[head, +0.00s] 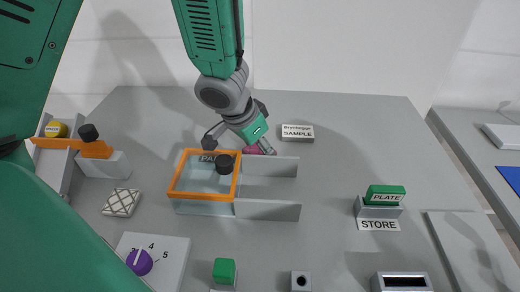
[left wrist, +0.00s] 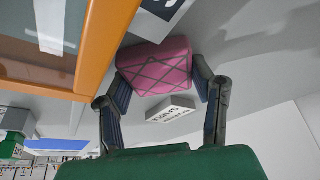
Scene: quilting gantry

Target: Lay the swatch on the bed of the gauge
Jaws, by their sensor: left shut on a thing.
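A pink quilted swatch (left wrist: 158,68) with dark crossing lines sits between the two fingers of my left gripper (left wrist: 160,78) in the left wrist view; the gripper is shut on it. In the head view only a bit of the pink swatch (head: 254,149) shows under my left gripper (head: 243,143), just behind an orange-framed clear cover (head: 207,207) with a black knob. Two grey side walls (head: 268,210) stand to its right. No part is clearly marked as the gauge's bed. A white quilted swatch (head: 122,202) lies flat at the left. My right gripper is out of view.
A small block labelled SAMPLE (head: 297,138) stands behind right. A green PLATE block (head: 386,191) sits on a holder by a STORE label (head: 378,225). A purple dial (head: 139,262), green button (head: 224,271) and orange-armed chute (head: 88,148) also show. The back right tabletop is clear.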

